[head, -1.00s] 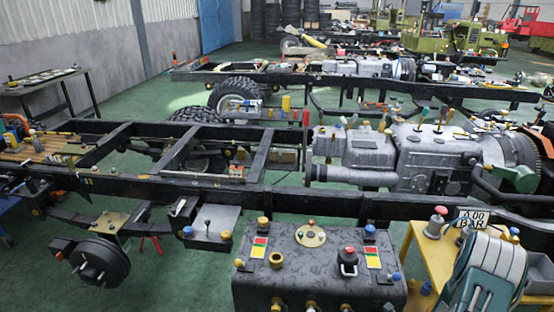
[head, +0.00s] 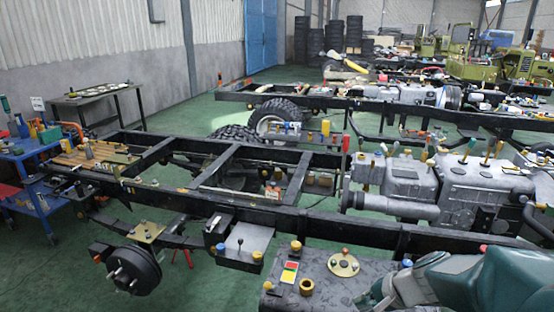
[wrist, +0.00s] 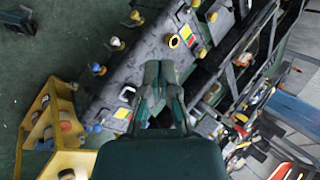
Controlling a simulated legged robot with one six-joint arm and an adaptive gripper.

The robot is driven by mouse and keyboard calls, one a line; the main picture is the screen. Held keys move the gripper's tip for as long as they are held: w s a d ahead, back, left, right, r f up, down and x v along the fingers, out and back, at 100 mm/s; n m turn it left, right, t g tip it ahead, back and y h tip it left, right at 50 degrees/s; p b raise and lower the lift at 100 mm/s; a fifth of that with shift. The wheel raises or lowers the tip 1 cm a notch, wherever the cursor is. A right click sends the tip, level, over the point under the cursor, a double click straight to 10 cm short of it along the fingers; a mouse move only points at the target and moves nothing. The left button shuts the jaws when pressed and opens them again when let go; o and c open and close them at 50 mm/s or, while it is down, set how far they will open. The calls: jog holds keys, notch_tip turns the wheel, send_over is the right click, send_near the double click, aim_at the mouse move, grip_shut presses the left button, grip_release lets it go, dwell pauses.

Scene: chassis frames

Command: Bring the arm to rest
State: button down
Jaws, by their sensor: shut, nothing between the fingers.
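My gripper (wrist: 160,82) shows in the wrist view with its green-grey fingers closed together and nothing between them. It is above the dark panel box (wrist: 125,62), apart from it as far as I can tell. In the head view my gripper (head: 374,296) is low at the right, lying across the view in front of the dark panel box (head: 325,272). My arm's green-grey links reach in from the lower right corner there and hide part of the box.
The black chassis frame (head: 330,222) crosses the head view, with a grey engine (head: 480,190) at right. A blue cart (head: 35,200) stands at left and a dark table (head: 98,95) behind it. A yellow stand (wrist: 47,125) shows in the wrist view. Green floor (head: 60,285) is clear at lower left.

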jog(key=s+a+r+n+h, duration=0.1)
jog(key=s+r+n+h, duration=0.2)
jog(key=s+r+n, duration=0.2)
jog(key=s+a+r+n+t+h, duration=0.1)
jog(key=s+r+n, duration=0.4)
jog(key=s, duration=0.6)
jog(key=shift+a+r+h, duration=0.4)
jog(key=shift+a+h, duration=0.2)
jog(key=shift+h, duration=0.3)
dwell(0.6)
